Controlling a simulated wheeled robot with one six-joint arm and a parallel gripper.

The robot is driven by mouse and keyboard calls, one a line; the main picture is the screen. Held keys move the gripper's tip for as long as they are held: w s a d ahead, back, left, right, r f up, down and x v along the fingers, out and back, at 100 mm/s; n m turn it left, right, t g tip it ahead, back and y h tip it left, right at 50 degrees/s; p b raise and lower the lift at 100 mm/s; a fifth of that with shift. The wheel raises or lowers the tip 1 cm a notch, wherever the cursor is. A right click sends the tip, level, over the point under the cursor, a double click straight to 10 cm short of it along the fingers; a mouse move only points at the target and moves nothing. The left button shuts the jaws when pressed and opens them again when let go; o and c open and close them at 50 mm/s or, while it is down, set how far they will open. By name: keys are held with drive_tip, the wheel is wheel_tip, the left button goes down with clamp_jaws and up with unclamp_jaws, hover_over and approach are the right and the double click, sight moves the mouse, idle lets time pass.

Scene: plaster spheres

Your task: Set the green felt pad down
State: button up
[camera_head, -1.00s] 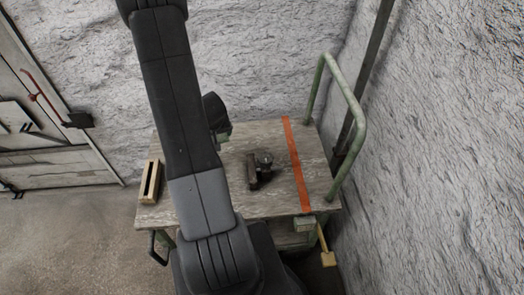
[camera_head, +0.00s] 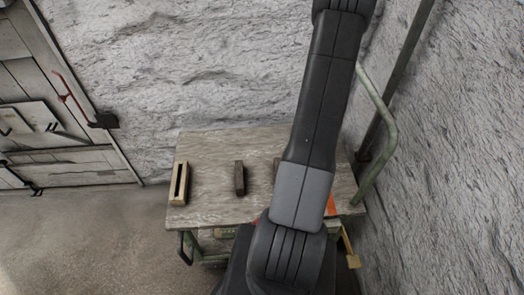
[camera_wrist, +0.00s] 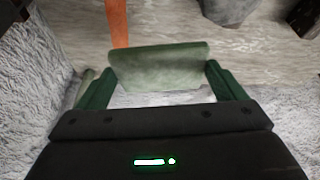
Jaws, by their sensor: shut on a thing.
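The green felt pad (camera_wrist: 158,66) shows in the wrist view as a pale green slab between my gripper's two dark green fingers. My gripper (camera_wrist: 160,76) is shut on it, with a finger at each end. The pad is over or near the right end of the cart top (camera_head: 208,212), close to the orange strip (camera_wrist: 118,22). I cannot tell whether it touches the surface. In the head view my arm hides the gripper and the pad.
On the cart top stand a slotted wooden block (camera_head: 180,183) and a dark block (camera_head: 239,178). A grey rounded object (camera_wrist: 228,8) shows in the wrist view. The cart's green rail (camera_head: 388,135) and a rough wall bound the right side. The left part has bare room.

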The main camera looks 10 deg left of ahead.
drive_tip(key=s+a+n+g+y+p, duration=0.2)
drive_tip(key=s+a+n+g+p, duration=0.3)
drive_tip(key=s+a+n+p, duration=0.3)
drive_tip(key=s+a+n, duration=0.3)
drive_tip(key=a+n, duration=0.4)
drive_tip(key=shift+a+r+n, duration=0.15)
drive_tip(key=shift+a+n, duration=0.05)
drive_tip(key=shift+n, duration=0.2)
drive_tip(key=shift+d+r+p, duration=0.15)
drive_tip(key=shift+r+p, duration=0.05)
drive_tip(key=shift+p, duration=0.4)
wheel_tip(320, 180, down, 6)
drive_tip(key=b, duration=0.4)
drive_tip(key=shift+f+b, duration=1.85)
drive_tip(key=shift+f, duration=1)
idle(0.9)
drive_tip(key=o, duration=0.7)
drive_tip(key=shift+r, duration=0.1)
